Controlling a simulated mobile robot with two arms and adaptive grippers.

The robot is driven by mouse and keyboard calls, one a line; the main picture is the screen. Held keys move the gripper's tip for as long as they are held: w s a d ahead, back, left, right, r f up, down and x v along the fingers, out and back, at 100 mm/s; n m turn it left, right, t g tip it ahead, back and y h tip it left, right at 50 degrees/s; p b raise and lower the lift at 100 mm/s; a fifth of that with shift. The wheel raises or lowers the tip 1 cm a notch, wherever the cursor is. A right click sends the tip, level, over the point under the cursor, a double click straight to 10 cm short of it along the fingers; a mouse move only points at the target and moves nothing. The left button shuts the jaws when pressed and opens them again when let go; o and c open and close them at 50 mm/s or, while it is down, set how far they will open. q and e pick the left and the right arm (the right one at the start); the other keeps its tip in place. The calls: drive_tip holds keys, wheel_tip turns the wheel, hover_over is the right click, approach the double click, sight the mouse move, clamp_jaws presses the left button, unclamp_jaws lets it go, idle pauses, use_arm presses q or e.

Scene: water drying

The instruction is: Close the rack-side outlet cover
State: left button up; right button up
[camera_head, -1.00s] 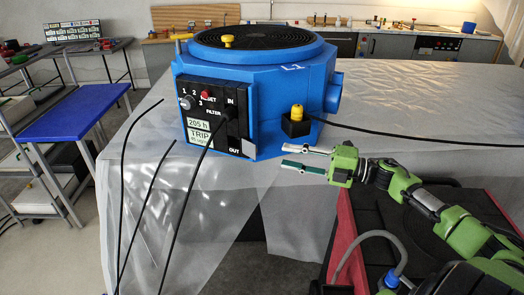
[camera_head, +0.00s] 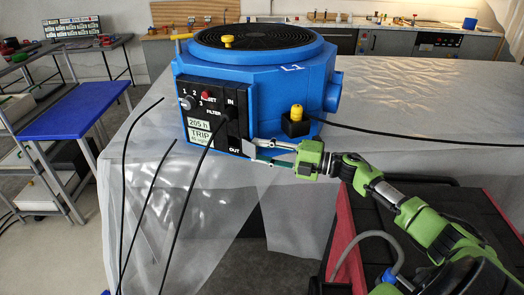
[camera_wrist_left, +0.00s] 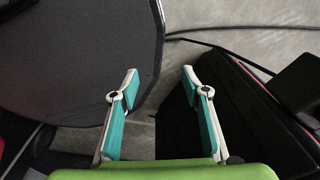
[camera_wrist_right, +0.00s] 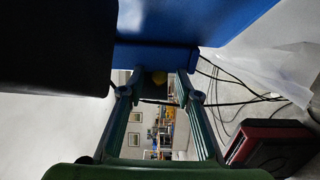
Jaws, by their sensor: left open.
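A blue drying unit (camera_head: 285,110) stands on the sheet-covered table, its black control panel (camera_head: 190,93) facing front left. A small grey flap (camera_head: 249,148) sits at the panel's lower right corner, beside the OUT label; how far it stands open is hard to tell. My right gripper (camera_head: 258,151) has its fingertips apart at the flap's right edge; contact is unclear. In the right wrist view my right gripper (camera_wrist_right: 162,85) shows an empty gap below the blue housing (camera_wrist_right: 155,57). My left gripper (camera_wrist_left: 158,76) is open and empty, away from the unit.
A yellow-capped black connector (camera_head: 296,122) on the unit sends a cable right, above my right arm. Several black cables (camera_head: 170,240) hang at the front. A blue-topped stand (camera_head: 75,111) is at left.

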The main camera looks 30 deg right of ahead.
clamp_jaws()
